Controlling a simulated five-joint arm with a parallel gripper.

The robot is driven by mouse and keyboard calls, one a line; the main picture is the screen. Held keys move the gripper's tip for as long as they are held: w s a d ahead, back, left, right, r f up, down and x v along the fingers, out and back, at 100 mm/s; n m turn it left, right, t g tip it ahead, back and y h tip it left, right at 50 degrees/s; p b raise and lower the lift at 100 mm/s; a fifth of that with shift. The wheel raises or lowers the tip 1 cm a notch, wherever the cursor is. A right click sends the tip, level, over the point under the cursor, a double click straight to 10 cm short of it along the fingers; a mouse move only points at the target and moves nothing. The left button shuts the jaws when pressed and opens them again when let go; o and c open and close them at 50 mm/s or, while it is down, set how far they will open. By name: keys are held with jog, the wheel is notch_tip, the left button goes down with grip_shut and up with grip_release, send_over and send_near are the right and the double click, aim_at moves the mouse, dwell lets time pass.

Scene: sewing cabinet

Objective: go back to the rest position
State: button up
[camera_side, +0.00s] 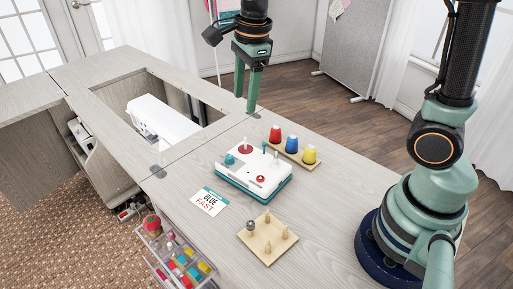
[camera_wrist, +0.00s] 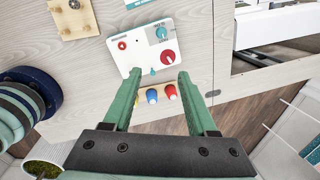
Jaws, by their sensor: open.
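My gripper (camera_side: 246,103) hangs above the cabinet top, fingers pointing down, behind and above the white control box. It is open, with nothing between its fingers. In the wrist view my gripper (camera_wrist: 160,72) shows its two green fingers spread apart, over the edge of the control box (camera_wrist: 140,47). The control box (camera_side: 254,177) has a teal base, a teal knob, red dials and small levers. The red cone (camera_side: 275,134), blue cone (camera_side: 292,144) and yellow cone (camera_side: 310,154) stand on a wooden strip behind it. My left finger mostly hides the yellow cone in the wrist view.
A card (camera_side: 209,201) reading "BLUE FAST" lies left of the box. A wooden peg board (camera_side: 267,244) holds a metallic piece on one peg. A white sewing machine (camera_side: 163,123) sits in the cabinet opening. An open drawer (camera_side: 182,262) holds several spools. The tabletop right of the box is clear.

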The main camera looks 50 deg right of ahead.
jog(key=s+d+r+n+t, duration=0.1)
jog(key=s+n, duration=0.4)
jog(key=n, duration=0.5)
jog(key=s+d+r+n+t, duration=0.1)
jog(key=s+d+n+t, duration=0.2)
jog(key=n, duration=0.8)
jog(key=shift+s+d+r, duration=0.4)
jog(key=shift+s+d, duration=0.1)
jog(key=shift+s, duration=0.75)
